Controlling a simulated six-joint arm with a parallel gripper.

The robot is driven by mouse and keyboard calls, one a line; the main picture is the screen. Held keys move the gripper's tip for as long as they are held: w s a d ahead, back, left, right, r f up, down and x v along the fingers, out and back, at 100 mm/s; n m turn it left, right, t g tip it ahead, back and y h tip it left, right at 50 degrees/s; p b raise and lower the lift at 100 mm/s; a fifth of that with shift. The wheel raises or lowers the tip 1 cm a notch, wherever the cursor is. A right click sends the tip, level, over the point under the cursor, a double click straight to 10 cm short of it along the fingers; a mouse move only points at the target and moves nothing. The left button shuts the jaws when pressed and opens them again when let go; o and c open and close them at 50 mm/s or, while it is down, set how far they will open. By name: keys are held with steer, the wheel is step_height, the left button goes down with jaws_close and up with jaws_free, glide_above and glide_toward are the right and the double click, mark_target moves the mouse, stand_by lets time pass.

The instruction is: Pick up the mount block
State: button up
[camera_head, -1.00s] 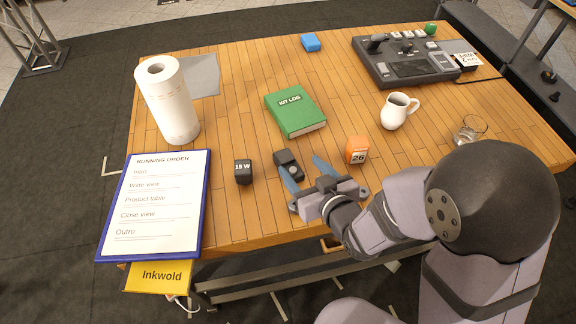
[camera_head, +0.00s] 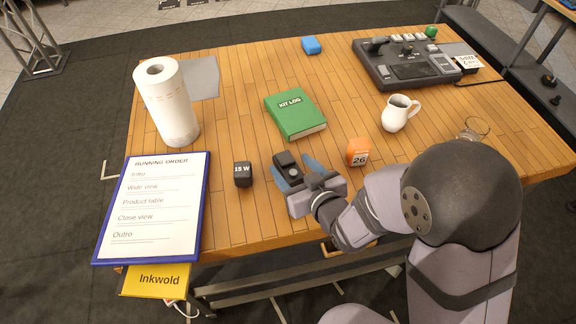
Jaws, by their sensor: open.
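The mount block (camera_head: 286,160) is a small dark grey block with a raised top, on the wooden table near its front edge. My gripper (camera_head: 298,170) is open, with its blue fingers low over the table around the block, one to its left and one to its right. The fingers partly hide the block's sides, and I cannot tell whether they touch it.
A black "15 W" cube (camera_head: 243,174) stands just left of the gripper, and an orange "26" cube (camera_head: 357,153) to its right. A green book (camera_head: 295,114) lies behind.

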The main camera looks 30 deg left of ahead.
mark_target(289, 164)
steer(key=shift+p+x, duration=0.55)
steer(key=shift+x, duration=1.35)
steer(key=shift+f, duration=0.1)
steer(key=shift+s, duration=0.1)
steer(key=c, duration=1.2)
